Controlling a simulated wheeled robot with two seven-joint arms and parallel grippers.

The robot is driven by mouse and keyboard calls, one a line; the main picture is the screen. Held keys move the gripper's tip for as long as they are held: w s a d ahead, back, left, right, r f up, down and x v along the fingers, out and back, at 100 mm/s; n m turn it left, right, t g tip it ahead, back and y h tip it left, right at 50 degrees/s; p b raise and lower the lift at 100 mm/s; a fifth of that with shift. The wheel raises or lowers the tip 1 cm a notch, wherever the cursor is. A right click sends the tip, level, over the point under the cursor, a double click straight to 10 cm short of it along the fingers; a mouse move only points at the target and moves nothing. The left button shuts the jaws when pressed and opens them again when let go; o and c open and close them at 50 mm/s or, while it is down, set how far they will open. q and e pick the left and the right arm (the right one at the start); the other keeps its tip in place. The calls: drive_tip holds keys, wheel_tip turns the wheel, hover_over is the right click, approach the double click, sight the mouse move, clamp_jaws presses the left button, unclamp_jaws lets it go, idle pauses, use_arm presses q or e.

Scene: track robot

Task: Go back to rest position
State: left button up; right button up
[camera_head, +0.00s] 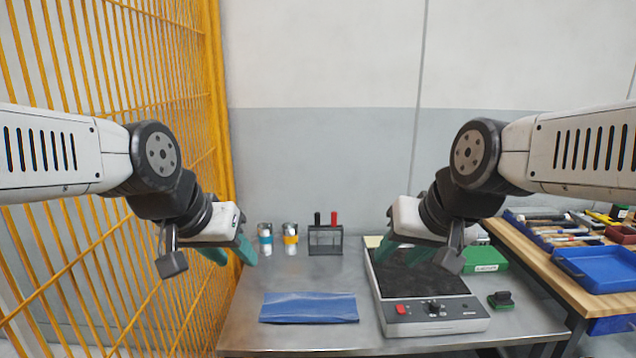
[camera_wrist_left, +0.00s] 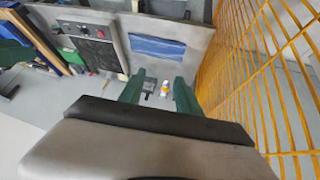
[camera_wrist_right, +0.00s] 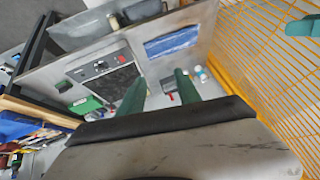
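My left gripper (camera_head: 232,252) hangs in the air at the left of the metal table (camera_head: 300,340), its green fingers pointing down and apart. In the left wrist view its two fingers (camera_wrist_left: 160,92) show a gap with nothing held between them. My right gripper (camera_head: 402,254) is held above the dark plate of the grey device (camera_head: 435,318), with green fingers. In the right wrist view its fingers (camera_wrist_right: 160,92) are also apart and empty. Both arms are raised on either side, bent at the dark joints.
A blue cloth (camera_head: 309,307), two cups (camera_head: 290,238) and a black holder (camera_head: 325,240) with a red and a black handle are on the table. A green box (camera_head: 486,260) and a small block (camera_head: 501,299) lie right. A yellow fence (camera_head: 120,200) stands close at left; a wooden bench (camera_head: 540,262) holds blue trays.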

use_arm(q)
drive_tip(key=shift+s+r+n, duration=0.2)
drive_tip(key=shift+s+r, duration=0.05)
drive_tip(key=shift+s, duration=0.4)
drive_tip(key=shift+s+r+n, duration=0.2)
drive_tip(key=shift+s+r, duration=0.05)
drive_tip(key=shift+s, duration=0.35)
use_arm(e)
drive_tip(key=shift+s+d+r+n, duration=0.2)
drive_tip(key=shift+s+n, duration=0.05)
drive_tip(key=shift+s, duration=0.35)
drive_tip(key=shift+s+d+r+n, duration=0.15)
drive_tip(key=shift+s+n, duration=0.1)
drive_tip(key=shift+s, duration=0.35)
use_arm(q)
drive_tip(key=shift+s, duration=0.15)
drive_tip(key=c, duration=0.4)
use_arm(e)
drive_tip(key=shift+s, duration=0.15)
drive_tip(key=c, duration=0.4)
use_arm(q)
clamp_jaws()
use_arm(e)
clamp_jaws()
